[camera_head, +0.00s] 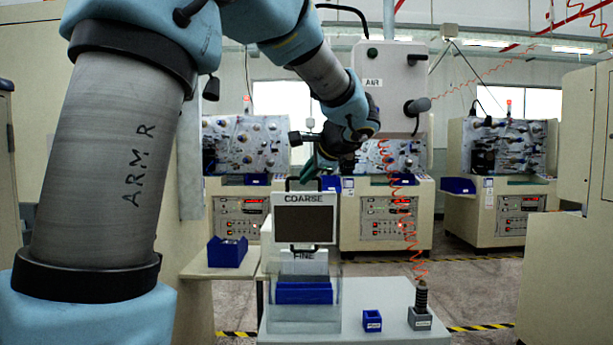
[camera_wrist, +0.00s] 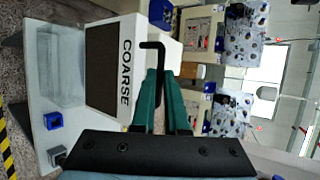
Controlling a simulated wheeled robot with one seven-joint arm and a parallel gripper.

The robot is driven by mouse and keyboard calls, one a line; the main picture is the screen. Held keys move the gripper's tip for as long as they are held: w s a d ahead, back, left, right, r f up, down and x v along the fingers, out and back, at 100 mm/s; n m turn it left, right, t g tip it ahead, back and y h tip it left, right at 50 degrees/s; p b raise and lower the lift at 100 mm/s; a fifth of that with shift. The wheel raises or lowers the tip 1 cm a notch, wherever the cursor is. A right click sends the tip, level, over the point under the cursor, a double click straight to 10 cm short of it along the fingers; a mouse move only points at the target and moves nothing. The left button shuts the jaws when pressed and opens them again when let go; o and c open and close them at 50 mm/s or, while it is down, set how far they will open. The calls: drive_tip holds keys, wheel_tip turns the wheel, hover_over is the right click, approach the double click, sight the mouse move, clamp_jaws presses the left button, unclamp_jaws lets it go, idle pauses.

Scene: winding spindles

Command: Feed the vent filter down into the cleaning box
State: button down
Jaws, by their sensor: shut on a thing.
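The vent filter (camera_head: 304,199) is a white frame labelled COARSE with a dark mesh panel. It also shows in the wrist view (camera_wrist: 125,99). My gripper (camera_head: 309,172) is shut on its black handle (camera_head: 290,184) at the top, and the filter hangs roughly upright. In the wrist view my gripper's teal fingers (camera_wrist: 162,75) close around the handle. The clear cleaning box (camera_head: 305,327) stands on the table below the filter. The filter's lower edge shows above the box's lower part. I cannot tell whether it has passed the rim.
A white FINE panel (camera_head: 304,262) and a blue piece (camera_head: 304,293) show at the box. On the table (camera_head: 385,296) are a small blue holder (camera_head: 372,321) and a grey block with a black spring post (camera_head: 420,317). A blue bin (camera_head: 227,252) stands left.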

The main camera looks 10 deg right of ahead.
sight(305, 195)
drive_tip(key=shift+f+b, duration=2.15)
drive_tip(key=shift+f, duration=0.35)
drive_tip(key=shift+b, duration=0.5)
